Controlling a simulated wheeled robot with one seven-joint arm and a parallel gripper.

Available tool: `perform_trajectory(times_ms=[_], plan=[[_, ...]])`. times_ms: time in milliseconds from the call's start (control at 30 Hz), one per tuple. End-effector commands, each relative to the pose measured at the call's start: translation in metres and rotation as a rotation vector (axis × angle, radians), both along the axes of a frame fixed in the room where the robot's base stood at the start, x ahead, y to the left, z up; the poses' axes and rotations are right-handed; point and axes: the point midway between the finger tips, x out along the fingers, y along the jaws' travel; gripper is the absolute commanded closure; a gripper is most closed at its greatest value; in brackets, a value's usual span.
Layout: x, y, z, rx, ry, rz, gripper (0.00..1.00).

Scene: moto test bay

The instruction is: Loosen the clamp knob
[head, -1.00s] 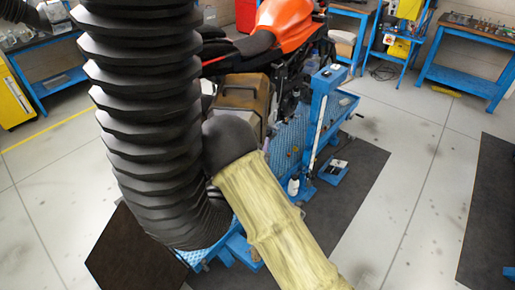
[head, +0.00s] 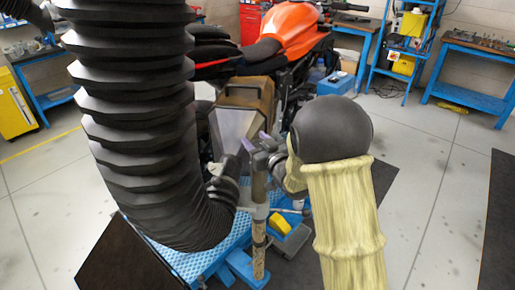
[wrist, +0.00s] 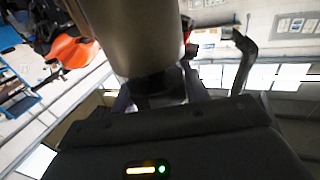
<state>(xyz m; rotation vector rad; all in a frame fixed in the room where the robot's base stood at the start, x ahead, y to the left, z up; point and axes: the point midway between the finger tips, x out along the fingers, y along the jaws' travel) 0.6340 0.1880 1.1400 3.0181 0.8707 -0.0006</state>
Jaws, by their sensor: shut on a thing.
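My gripper (head: 257,143) is at the top of an upright metal post (head: 258,226), beside the black nozzle of a thick hose. Its purple-tipped fingers are close together there. It is shut on a small dark part that I take to be the clamp knob; the fingers hide most of it. In the wrist view a large metallic cylinder (wrist: 128,35) fills the upper middle, right in front of the dark gripper body, and hides the finger ends. I cannot tell whether the knob has turned.
The black ribbed hose (head: 135,120) fills the left side and curves toward the post. An orange motorcycle (head: 289,32) stands behind on a blue lift (head: 180,258). A yellow block (head: 281,224) lies low beside the post.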

Motion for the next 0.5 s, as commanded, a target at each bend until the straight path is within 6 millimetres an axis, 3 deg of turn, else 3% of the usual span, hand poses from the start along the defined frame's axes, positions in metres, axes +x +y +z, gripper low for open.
perform_trajectory(times_ms=[500], plan=[[-0.0032,0.0028,0.0012,0.000,0.000,0.408,0.77]])
